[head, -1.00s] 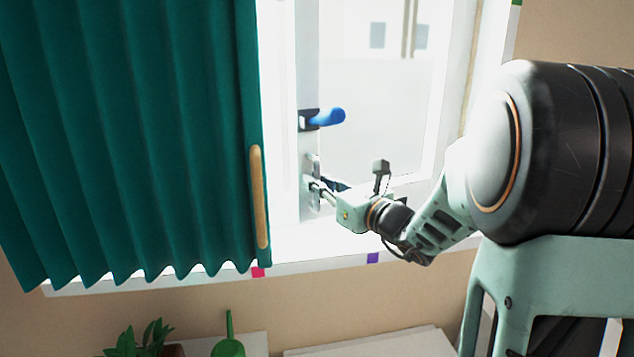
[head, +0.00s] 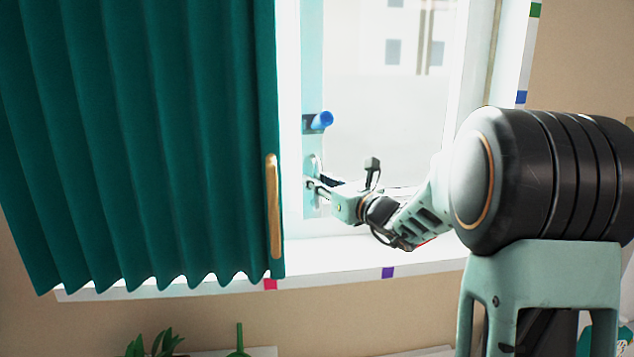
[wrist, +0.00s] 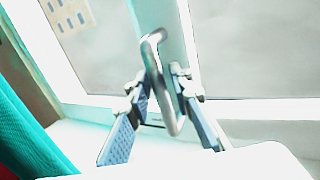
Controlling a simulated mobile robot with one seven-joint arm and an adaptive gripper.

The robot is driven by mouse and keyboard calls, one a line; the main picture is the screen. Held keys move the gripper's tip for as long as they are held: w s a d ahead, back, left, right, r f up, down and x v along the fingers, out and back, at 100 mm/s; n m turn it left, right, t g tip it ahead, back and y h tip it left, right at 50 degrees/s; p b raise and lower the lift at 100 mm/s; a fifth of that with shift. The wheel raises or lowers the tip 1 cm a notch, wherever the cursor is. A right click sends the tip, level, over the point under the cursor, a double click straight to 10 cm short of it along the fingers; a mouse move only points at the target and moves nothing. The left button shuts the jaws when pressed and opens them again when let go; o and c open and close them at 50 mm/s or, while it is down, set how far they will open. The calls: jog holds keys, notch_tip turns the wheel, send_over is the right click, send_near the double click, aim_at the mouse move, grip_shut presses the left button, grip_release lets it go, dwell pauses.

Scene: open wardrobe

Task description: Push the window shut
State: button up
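The window (head: 390,115) is a pale glass pane in a white frame, right of the green curtain. Its pale sash edge (head: 312,60) stands close to the frame's left side; I cannot tell whether a gap is left. A blue handle (head: 321,122) sits on that edge, pointing towards me. Below it is a metal loop handle (head: 315,166), also in the wrist view (wrist: 158,75). My gripper (head: 317,186) is at the loop. In the wrist view its blue-padded fingers (wrist: 161,88) stand apart, one on each side of the loop. Whether they touch it is unclear.
The green curtain (head: 140,140) with a wooden bar (head: 274,205) hangs close left of the handles. The white sill (head: 340,252) runs below. A plant (head: 155,343) and a green object (head: 239,345) stand low in front of the wall.

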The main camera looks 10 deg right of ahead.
jog(key=shift+o, duration=0.5)
jog(key=shift+s, duration=0.1)
jog(key=v, duration=1.2)
jog(key=shift+d, duration=0.1)
jog(key=shift+c, duration=0.2)
